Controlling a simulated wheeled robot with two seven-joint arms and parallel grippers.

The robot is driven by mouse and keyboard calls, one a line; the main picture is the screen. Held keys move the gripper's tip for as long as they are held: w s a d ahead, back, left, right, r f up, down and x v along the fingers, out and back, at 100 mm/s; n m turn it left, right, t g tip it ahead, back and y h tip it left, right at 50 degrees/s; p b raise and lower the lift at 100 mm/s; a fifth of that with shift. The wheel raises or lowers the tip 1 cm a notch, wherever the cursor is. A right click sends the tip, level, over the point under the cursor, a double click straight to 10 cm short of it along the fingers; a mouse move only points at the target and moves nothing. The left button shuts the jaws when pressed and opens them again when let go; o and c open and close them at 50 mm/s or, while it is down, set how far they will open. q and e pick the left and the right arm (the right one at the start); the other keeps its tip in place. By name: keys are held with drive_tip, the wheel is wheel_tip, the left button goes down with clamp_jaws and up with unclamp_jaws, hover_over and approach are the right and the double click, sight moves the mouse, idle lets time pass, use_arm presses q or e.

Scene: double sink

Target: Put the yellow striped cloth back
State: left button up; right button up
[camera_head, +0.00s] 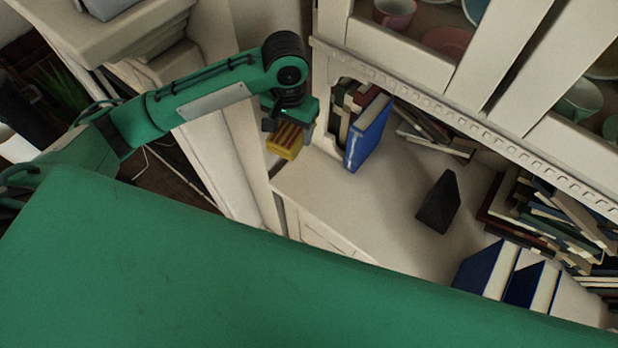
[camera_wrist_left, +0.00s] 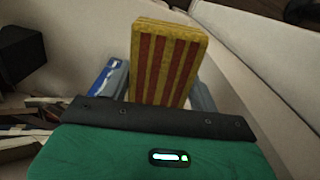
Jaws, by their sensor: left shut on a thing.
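A yellow thing with dark red stripes (camera_head: 284,141), the one the task calls a cloth, is held in my left gripper (camera_head: 291,130). It looks like a stiff, flat-sided block rather than loose cloth. In the left wrist view the striped thing (camera_wrist_left: 168,62) stands out beyond the gripper's dark edge, with a finger on each side. In the head view it hangs in the air by the left end of the white cabinet top, left of a blue book. My right gripper is not in view.
The white cabinet top (camera_head: 350,205) has free room in its middle. A blue book (camera_head: 368,134) stands upright near its back left. A dark wedge-shaped block (camera_head: 438,203) stands farther right. Books (camera_head: 560,225) are piled at the right, and shelves with cups (camera_head: 395,12) rise behind.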

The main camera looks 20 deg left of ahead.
use_arm(q)
drive_tip(key=shift+m, duration=0.7)
drive_tip(key=w+d+f, duration=0.2)
drive_tip(key=shift+d+f, duration=0.2)
drive_tip(key=shift+d, duration=0.2)
drive_tip(key=shift+d+f, duration=0.35)
drive_tip(key=p, duration=0.3)
hover_over(309, 183)
drive_tip(key=shift+m, duration=0.3)
wheel_tip(309, 183, down, 16)
drive_tip(key=shift+r, duration=0.2)
drive_tip(key=shift+f+p, duration=0.4)
drive_tip(key=shift+f, duration=1.9)
drive_tip(key=o, duration=0.6)
drive_tip(key=shift+f, duration=0.15)
drive_tip(key=o, duration=0.4)
